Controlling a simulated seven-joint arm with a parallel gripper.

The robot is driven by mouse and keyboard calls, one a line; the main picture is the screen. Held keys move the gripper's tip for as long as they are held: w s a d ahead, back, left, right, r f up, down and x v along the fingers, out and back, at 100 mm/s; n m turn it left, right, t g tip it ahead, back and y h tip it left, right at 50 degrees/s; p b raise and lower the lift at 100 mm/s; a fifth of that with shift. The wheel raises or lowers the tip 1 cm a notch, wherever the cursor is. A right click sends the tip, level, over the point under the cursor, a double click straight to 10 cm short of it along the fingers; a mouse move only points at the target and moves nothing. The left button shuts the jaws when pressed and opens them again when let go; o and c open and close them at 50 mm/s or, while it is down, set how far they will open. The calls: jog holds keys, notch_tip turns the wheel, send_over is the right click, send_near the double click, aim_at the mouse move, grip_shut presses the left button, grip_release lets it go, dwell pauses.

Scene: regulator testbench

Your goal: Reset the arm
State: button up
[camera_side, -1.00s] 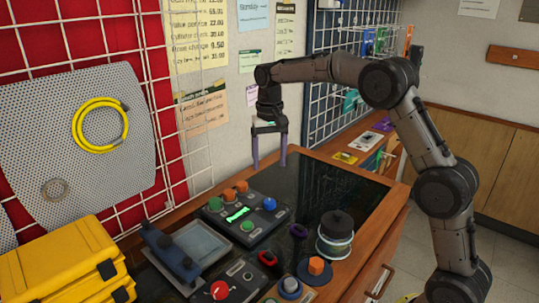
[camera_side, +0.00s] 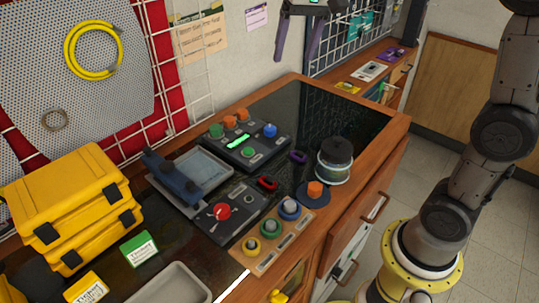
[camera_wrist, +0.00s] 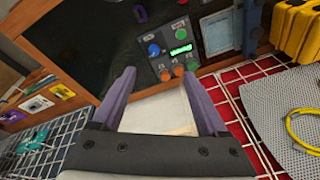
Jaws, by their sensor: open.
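My gripper (camera_side: 293,56) is open and empty, at the top edge of the side view. It is in the air above the far end of the bench, near the wall, with its two purple fingers pointing down. In the wrist view its spread fingers (camera_wrist: 157,76) have nothing held between them. The black control panel with a lit green display (camera_side: 240,141) lies on the bench below and apart from the gripper. It also shows beyond the fingertips in the wrist view (camera_wrist: 180,48). Much of my upper arm is out of the side view.
A dark jar (camera_side: 335,165), a panel with a red knob (camera_side: 222,212) and a wooden block with several coloured rings (camera_side: 268,243) stand on the bench. Yellow cases (camera_side: 75,205) are at left. A wire grid (camera_side: 350,40) rises behind. The dark bench top (camera_side: 320,112) is bare at the back.

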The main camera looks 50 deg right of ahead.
jog(key=s+a+f+n+t, duration=0.1)
jog(key=s+a+f+n, duration=0.1)
jog(key=s, duration=0.8)
jog(key=s+a+f+n+t, duration=0.1)
jog(key=s+f+n+t, duration=0.1)
jog(key=s, duration=0.7)
jog(key=s+f+n, duration=0.1)
jog(key=s+f, duration=0.2)
jog(key=f, duration=0.3)
jog(key=shift+f+n, duration=0.2)
jog(key=shift+n, duration=0.2)
jog(key=shift+s, duration=0.1)
